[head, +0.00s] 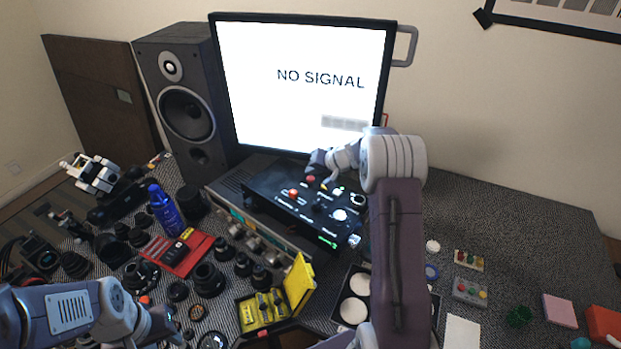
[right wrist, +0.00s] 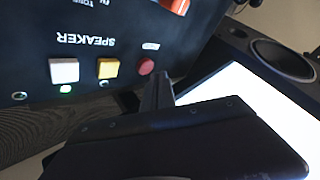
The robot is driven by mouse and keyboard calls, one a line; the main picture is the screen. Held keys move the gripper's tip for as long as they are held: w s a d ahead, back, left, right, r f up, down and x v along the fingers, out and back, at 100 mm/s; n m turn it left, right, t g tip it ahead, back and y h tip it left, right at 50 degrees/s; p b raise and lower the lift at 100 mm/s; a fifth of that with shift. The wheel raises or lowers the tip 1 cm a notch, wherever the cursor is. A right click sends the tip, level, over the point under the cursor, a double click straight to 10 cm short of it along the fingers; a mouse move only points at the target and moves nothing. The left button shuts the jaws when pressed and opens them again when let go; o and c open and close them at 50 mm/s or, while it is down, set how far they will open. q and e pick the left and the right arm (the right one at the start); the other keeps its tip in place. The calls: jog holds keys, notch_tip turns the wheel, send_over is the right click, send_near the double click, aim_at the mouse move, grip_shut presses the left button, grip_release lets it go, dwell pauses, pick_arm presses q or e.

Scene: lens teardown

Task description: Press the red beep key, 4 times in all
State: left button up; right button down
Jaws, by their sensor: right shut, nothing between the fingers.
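The red beep key (right wrist: 146,66) is a small round red button on the black control panel, beside a yellow key (right wrist: 108,68) and a white key (right wrist: 64,71). In the head view the red key (head: 311,179) lies just below my right gripper (head: 319,163). My right gripper is shut and empty. Its dark fingertips (right wrist: 156,88) are close beside the red key in the wrist view; I cannot tell whether they touch it. My left gripper (head: 165,327) is low at the left; its fingers are too unclear to read.
An orange-red knob (head: 293,194) is on the same panel. The monitor (head: 300,85) reading "NO SIGNAL" stands behind, with a black speaker (head: 178,100) to its left. Lens parts and a yellow case (head: 299,284) crowd the table's front left. A green light (right wrist: 66,89) glows by the white key.

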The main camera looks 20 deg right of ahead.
aim_at(311, 179)
jog(key=shift+r+p, duration=1.65)
jog(key=shift+r, duration=0.9)
dwell(0.5)
jog(key=m, duration=0.4)
jog(key=shift+w+a+r, duration=0.1)
jog(key=m, duration=0.3)
jog(key=shift+w+a+r, duration=0.1)
jog(key=shift+w+r, duration=0.05)
jog(key=r+m+p, duration=0.1)
jog(key=m+p, duration=0.2)
jog(key=r+m+p, duration=0.1)
jog(key=m+p, duration=0.2)
jog(key=p, duration=0.1)
jog(key=r+m+y+p, duration=0.1)
jog(key=m+p, duration=0.2)
jog(key=shift+s+d+r+m, duration=0.1)
jog(key=shift+s+d+m, duration=0.2)
jog(key=shift+m, duration=0.1)
